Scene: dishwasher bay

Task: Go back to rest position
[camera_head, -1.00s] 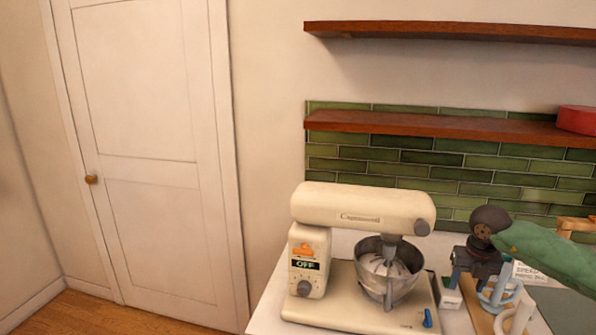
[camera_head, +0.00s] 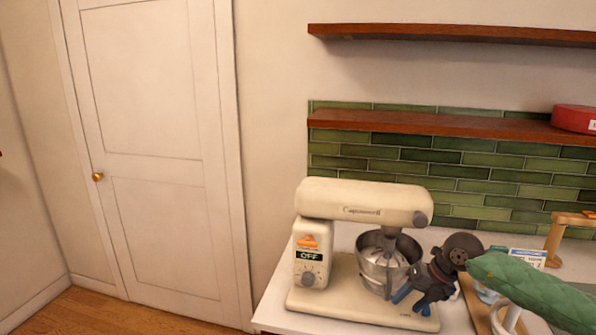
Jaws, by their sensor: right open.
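My right gripper (camera_head: 408,296) is open at the right front of the stand mixer, at the end of my green-sleeved right arm. Its blue fingertips point down and left, in front of the right side of the steel bowl; I cannot tell whether they touch it. Nothing shows between the fingers. The cream mixer (camera_head: 365,203) stands on the white counter with its head lowered over the steel mixing bowl (camera_head: 384,262). Its front label reads OFF. My gripper hides the right part of the mixer base. My left gripper is not in view.
Two brown wall shelves (camera_head: 440,122) run above the mixer, the lower one holding a red box (camera_head: 574,118). A wooden stand (camera_head: 566,235) and a small printed card (camera_head: 529,256) are at the right. A white door (camera_head: 150,150) and open wooden floor are at the left.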

